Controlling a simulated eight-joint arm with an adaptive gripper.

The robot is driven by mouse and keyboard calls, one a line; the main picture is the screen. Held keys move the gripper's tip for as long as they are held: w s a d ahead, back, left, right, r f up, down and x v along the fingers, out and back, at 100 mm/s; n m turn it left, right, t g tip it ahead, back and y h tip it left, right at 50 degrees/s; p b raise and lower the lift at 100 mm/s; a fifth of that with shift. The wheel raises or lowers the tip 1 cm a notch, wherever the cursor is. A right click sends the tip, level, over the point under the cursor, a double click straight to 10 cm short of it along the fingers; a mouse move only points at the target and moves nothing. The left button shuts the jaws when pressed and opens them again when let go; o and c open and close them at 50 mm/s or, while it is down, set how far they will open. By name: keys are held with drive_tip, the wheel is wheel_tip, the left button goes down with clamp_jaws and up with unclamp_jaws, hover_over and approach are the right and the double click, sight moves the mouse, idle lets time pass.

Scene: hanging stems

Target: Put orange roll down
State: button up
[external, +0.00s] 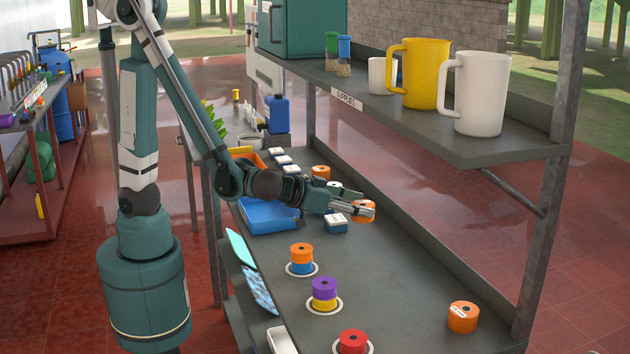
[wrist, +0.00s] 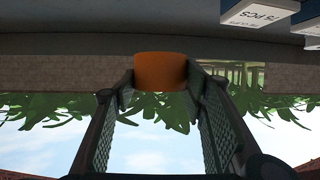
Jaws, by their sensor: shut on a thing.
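My gripper (external: 352,210) is shut on an orange roll (external: 365,214) over the lower shelf, near its back edge. In the wrist view the orange roll (wrist: 160,70) sits between the two fingertips (wrist: 160,84). I cannot tell whether the roll touches the shelf. Another orange roll (external: 320,172) stands farther back on the shelf, and one with a white label (external: 463,317) stands at the front right. An orange roll (external: 301,250) sits on a blue one inside a white ring.
A purple roll (external: 324,287) on a yellow one and a red roll (external: 353,340) stand in white rings. White-topped boxes (external: 336,222) and a blue tray (external: 268,222) lie near my gripper. The upper shelf (external: 420,125) holds mugs.

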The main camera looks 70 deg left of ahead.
sight(352, 218)
drive_tip(key=shift+f+b, duration=0.5)
drive_tip(key=shift+f, duration=1.45)
drive_tip(key=shift+f, duration=0.15)
drive_tip(key=shift+f+b, duration=0.75)
drive_tip(key=shift+f, duration=1.2)
drive_tip(key=shift+f, duration=0.2)
drive_tip(key=o, duration=1)
drive_tip(key=shift+o, duration=0.2)
drive_tip(key=shift+r, duration=0.25)
drive_tip(key=shift+p+v, duration=1.3)
drive_tip(key=shift+v, duration=4.7)
drive_tip(key=shift+f, duration=0.1)
